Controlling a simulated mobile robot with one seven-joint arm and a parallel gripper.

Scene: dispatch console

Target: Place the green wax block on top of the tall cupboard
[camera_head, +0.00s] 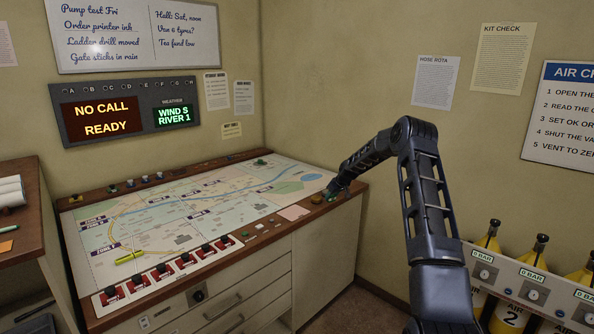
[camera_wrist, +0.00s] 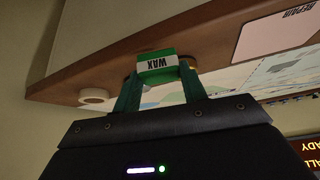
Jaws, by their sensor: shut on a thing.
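The green wax block (camera_wrist: 157,65), with a white band reading WAX, is between the fingertips of my gripper (camera_wrist: 158,84) in the wrist view. My gripper is shut on it. The block is too small there to tell from the green fingers. I cannot tell whether it touches the console top. No tall cupboard can be made out for certain in either view.
A white ring (camera_wrist: 93,96) lies near the gripper on the wood. A yellow-green marker (camera_head: 130,257) and several red switches (camera_head: 165,271) are on the console. A brown-topped unit (camera_head: 20,222) stands at left. Yellow air cylinders (camera_head: 535,250) stand behind a rack at right.

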